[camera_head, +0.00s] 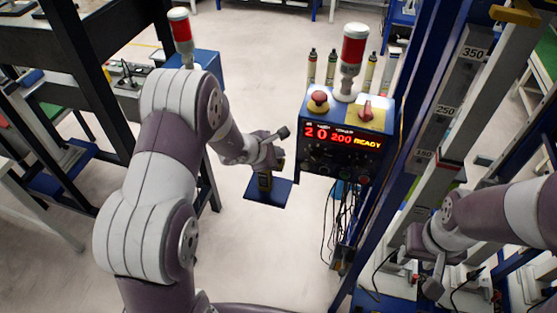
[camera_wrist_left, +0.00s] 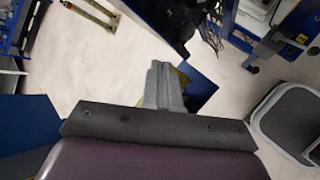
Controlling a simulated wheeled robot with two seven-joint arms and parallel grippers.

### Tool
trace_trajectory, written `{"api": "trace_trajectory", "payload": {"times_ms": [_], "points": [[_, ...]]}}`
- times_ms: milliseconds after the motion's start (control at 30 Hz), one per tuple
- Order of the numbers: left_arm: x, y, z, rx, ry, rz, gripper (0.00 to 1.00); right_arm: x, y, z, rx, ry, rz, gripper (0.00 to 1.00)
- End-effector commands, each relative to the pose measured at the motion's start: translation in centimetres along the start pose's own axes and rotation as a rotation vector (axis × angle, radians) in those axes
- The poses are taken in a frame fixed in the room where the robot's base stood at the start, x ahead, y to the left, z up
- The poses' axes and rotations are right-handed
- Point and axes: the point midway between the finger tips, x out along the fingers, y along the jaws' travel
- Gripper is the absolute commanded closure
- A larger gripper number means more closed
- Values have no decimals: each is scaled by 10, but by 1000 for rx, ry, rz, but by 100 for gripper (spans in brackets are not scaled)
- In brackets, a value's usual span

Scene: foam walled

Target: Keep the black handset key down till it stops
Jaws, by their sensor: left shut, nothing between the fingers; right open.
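The handset (camera_head: 264,182), dark with yellow parts, stands on a small blue shelf (camera_head: 270,196) left of the control box. My left gripper (camera_head: 266,162) is over the top of the handset, its fingers shut with nothing between them. In the left wrist view the shut fingers (camera_wrist_left: 162,72) point toward the blue shelf (camera_wrist_left: 201,88), with a bit of yellow showing beside them. The black key is hidden, and I cannot tell whether the fingers touch it. My right gripper (camera_head: 431,284) is open and empty at the lower right.
The control box (camera_head: 342,158) shows "20 200 READY" in red and yellow. A red-topped beacon (camera_head: 353,52) and a red mushroom button (camera_head: 319,98) stand on its top. Cables (camera_head: 341,215) hang below it. A blue post stands to its right.

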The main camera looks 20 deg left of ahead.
Motion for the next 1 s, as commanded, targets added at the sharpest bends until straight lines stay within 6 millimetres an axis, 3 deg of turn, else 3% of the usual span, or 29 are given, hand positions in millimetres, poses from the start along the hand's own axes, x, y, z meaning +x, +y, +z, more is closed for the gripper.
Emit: {"api": "trace_trajectory", "payload": {"times_ms": [1000], "points": [[4,-3,-3,-1,0,1,100,9,0,1,0,0,0,57]]}}
